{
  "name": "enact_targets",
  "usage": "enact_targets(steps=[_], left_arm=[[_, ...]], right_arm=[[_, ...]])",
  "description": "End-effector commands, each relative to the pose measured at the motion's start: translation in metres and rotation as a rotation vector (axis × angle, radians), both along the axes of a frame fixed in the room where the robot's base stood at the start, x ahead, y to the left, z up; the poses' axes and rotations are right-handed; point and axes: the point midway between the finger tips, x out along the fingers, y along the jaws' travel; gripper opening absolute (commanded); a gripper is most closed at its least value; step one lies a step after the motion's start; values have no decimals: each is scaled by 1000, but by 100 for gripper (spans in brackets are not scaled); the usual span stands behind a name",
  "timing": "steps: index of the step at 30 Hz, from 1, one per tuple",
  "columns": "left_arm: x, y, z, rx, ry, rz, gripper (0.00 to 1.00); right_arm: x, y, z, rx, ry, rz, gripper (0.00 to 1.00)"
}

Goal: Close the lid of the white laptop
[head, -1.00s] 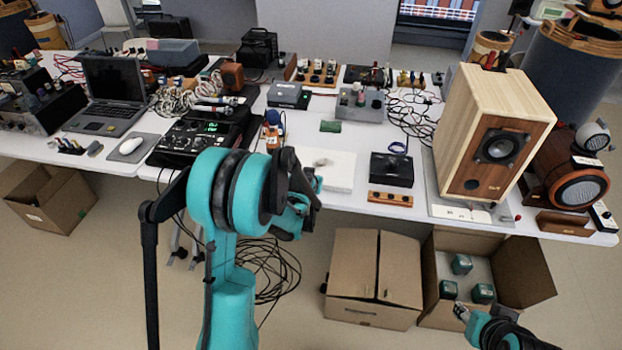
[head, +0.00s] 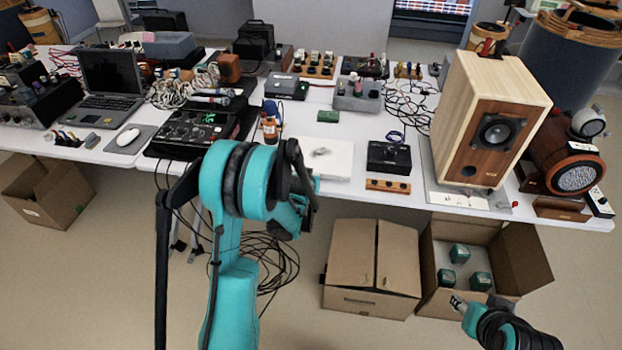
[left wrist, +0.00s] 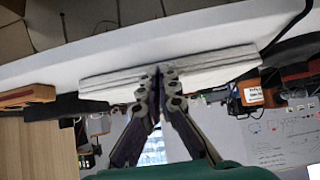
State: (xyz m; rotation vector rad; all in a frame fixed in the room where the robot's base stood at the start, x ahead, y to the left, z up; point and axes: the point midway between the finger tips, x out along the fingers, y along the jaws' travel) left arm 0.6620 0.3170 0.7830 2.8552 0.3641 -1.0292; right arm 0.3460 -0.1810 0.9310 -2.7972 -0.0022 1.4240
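The white laptop (head: 335,160) lies as a flat white slab near the front edge of the table, right of my left arm. In the left wrist view it is a thin slab (left wrist: 215,66) with a line between two layers; the lid looks down on the base, though a small gap cannot be ruled out. My left gripper (left wrist: 159,72) has its fingertips together at the slab's near edge; whether they touch it is unclear. In the head view my left arm hides part of the laptop's left side. My right gripper (head: 457,302) is low at the right, in front of the open carton, its fingers too small to judge.
A black box (head: 389,157) and a wooden strip (head: 388,186) stand right of the laptop, with a wooden speaker (head: 478,110) further right. A black mixer (head: 190,130) is to the left. An open dark laptop (head: 108,75) stands far left. Cartons (head: 372,265) are on the floor.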

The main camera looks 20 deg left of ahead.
Motion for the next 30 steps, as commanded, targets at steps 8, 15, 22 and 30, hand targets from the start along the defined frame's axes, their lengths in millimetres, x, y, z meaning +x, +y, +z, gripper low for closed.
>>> enact_targets(steps=[8,15,22,30], left_arm=[[2,0,15,-2,7,-1,0],[-18,-6,39,2,-6,-2,0],[-63,-18,20,3,-8,-2,0],[-85,-23,9,3,-8,-2,0]], right_arm=[[0,0,12,0,0,0,40],[0,0,36,0,0,0,40],[0,0,41,0,0,0,40],[0,0,18,0,0,0,40]])
